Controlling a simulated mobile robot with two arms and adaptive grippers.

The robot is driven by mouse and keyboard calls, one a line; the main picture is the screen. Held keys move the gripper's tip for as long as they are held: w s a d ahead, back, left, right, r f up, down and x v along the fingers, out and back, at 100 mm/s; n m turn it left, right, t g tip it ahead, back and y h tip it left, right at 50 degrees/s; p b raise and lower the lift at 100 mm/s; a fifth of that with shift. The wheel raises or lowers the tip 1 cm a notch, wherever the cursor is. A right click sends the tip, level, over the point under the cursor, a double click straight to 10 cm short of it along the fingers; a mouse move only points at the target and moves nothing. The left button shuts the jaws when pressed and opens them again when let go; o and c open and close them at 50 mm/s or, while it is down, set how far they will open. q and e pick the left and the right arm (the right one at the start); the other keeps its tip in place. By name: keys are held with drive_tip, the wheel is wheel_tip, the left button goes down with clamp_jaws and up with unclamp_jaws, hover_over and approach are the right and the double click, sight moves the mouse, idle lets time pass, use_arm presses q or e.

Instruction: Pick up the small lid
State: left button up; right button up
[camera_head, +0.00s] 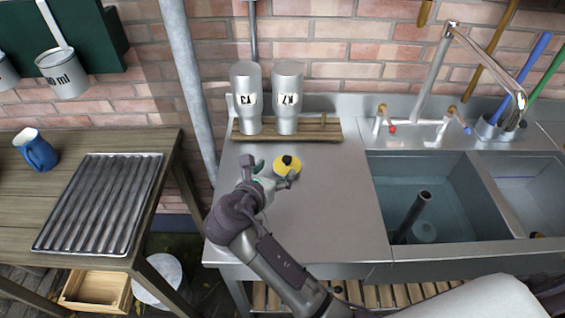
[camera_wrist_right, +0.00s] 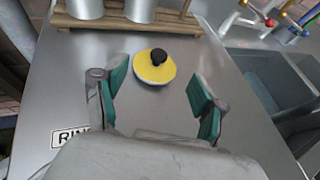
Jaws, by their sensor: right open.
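The small lid (camera_head: 287,166) is a yellow disc with a black knob, lying on the steel counter. It also shows in the right wrist view (camera_wrist_right: 154,68), just beyond the fingers, where its rim looks bluish. My right gripper (camera_head: 270,174) is open and empty, with its fingertips close to the lid on the near side. In the right wrist view my right gripper (camera_wrist_right: 160,90) has its two green-padded fingers spread wide, and the lid sits ahead of the gap between them. I cannot tell whether a finger touches the lid. My left gripper is not in view.
Two metal churns (camera_head: 247,97) (camera_head: 287,98) stand on a wooden rack (camera_head: 326,131) behind the lid. A sink (camera_head: 420,200) with a tap lies to the right. A ridged metal tray (camera_head: 100,204) and a blue jug (camera_head: 36,150) are on the left table. The counter around the lid is clear.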

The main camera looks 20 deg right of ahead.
sight(289, 157)
drive_tip(key=x, duration=1.2)
drive_tip(key=shift+f, duration=0.15)
clamp_jaws()
